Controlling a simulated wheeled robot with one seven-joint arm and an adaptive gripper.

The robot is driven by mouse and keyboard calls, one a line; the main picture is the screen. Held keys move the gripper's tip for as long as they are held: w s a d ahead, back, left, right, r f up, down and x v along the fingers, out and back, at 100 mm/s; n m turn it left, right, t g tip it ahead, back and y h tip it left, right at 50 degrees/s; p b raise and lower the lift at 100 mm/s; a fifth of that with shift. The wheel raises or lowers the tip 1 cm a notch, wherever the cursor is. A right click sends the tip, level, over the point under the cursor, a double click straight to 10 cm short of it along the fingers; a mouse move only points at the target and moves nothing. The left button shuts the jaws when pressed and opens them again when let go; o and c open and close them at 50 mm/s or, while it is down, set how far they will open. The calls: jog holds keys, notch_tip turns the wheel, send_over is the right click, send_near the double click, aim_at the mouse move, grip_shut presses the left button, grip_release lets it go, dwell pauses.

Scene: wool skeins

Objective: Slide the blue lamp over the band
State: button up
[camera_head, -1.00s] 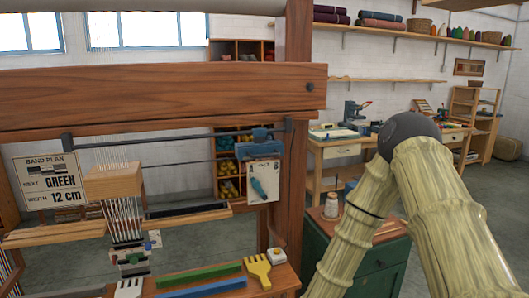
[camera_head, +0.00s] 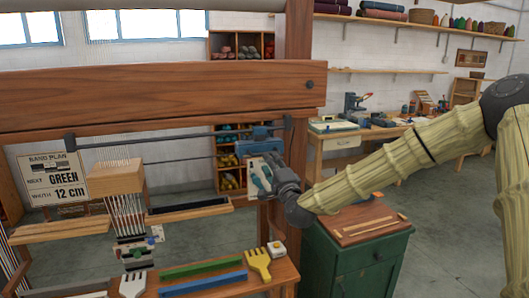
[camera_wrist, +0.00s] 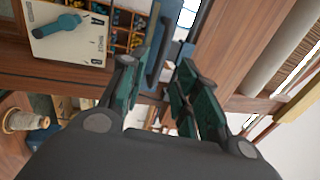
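The blue lamp (camera_head: 258,140) sits on a dark horizontal rail near the right post of the loom. The band (camera_head: 134,250) hangs under the warp threads at the left, well away from the lamp. My gripper (camera_head: 280,172) is beside the card, just below and right of the lamp. A blue part of the lamp (camera_wrist: 160,45) shows beyond the left finger.
A sign (camera_head: 55,180) reads BAND PLAN, NEXT GREEN, WIDTH 12 cm. Green (camera_head: 200,267) and blue (camera_head: 203,285) bars and a yellow comb (camera_head: 259,264) lie on the lower shelf. A wooden block (camera_head: 115,179) stands over the warp. A green cabinet (camera_head: 360,260) stands at the right.

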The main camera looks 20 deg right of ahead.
aim_at(261, 142)
jog(key=shift+w+a+r+p, duration=0.1)
jog(key=shift+w+r+p, duration=0.2)
jog(key=shift+w, duration=0.85)
jog(key=shift+w+d+r+p, duration=0.15)
jog(key=shift+w+p, duration=0.25)
jog(key=shift+w, duration=0.8)
jog(key=shift+w+a+r+p, duration=0.2)
jog(key=shift+w+p, duration=0.15)
jog(key=shift+w, duration=0.8)
jog(key=shift+c, duration=0.4)
grip_shut()
